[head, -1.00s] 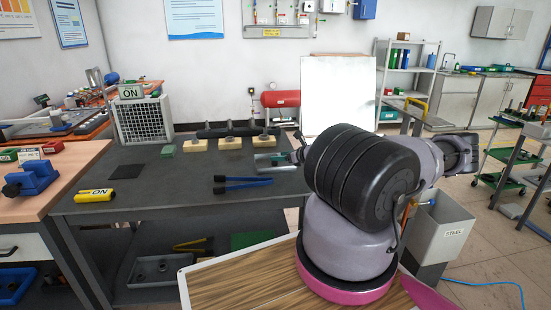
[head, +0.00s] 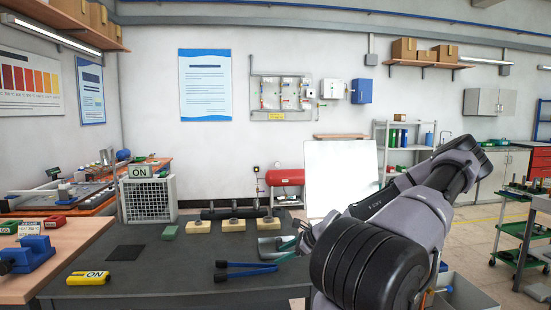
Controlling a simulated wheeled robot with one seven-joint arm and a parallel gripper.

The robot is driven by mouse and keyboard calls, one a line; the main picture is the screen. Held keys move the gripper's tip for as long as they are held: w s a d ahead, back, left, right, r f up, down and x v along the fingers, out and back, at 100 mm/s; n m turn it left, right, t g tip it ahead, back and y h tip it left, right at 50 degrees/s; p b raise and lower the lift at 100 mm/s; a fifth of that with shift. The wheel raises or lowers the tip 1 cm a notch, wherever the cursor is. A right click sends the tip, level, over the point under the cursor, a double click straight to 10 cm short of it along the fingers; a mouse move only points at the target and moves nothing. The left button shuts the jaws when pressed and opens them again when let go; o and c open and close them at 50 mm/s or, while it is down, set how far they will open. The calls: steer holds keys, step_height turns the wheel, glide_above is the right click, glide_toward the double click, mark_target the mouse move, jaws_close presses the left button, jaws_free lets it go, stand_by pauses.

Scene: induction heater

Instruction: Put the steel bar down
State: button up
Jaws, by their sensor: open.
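My gripper (head: 303,232) is mostly hidden behind my own arm. Only a dark part shows, just above the right end of the dark table (head: 205,245), and its jaws are not clear. I cannot make out the steel bar for certain. Several tan blocks (head: 199,227) with small dark pieces on top stand in a row at the back of the table. A grey metal piece with a teal part (head: 272,246) lies beside the gripper; I cannot tell whether they touch. Blue-handled tongs (head: 248,270) lie in front of it.
A green block (head: 170,233) sits farther back, near a wire-fronted unit (head: 147,200). A white board (head: 340,178) stands behind. The table's front middle is clear.

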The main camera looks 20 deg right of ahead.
steer(key=s+n+g, duration=0.1)
steer(key=a+n+g, duration=0.1)
steer(key=s+a+r+n, duration=0.1)
steer(key=n, duration=0.1)
steer(key=shift+s+a+g+h, duration=0.1)
steer(key=shift+s+g+h, duration=0.2)
steer(key=shift+g, duration=0.1)
steer(key=s+a+r+n+g+h, duration=0.1)
steer(key=s+a+r+n+h, duration=0.1)
steer(key=r+n, duration=0.35)
steer(key=s+a+r+n+h, duration=0.1)
steer(key=s+r+n, duration=0.15)
steer(key=r, duration=0.65)
steer(key=s+a+r+n+g+h, duration=0.1)
steer(key=s+a+r+n+h, duration=0.15)
steer(key=r, duration=0.55)
steer(key=s+a+r+n+t+y, duration=0.1)
steer(key=s+a+r+n+t, duration=0.1)
steer(key=s+r, duration=0.5)
steer(key=s+a+r+n+t, duration=0.1)
steer(key=s+a+r+n, duration=0.3)
steer(key=s+r, duration=0.3)
step_height(320, 180, up, 3)
steer(key=shift+s+a+f+t+y, duration=0.2)
steer(key=shift+s+t+y, duration=0.15)
steer(key=shift+s+t, duration=0.05)
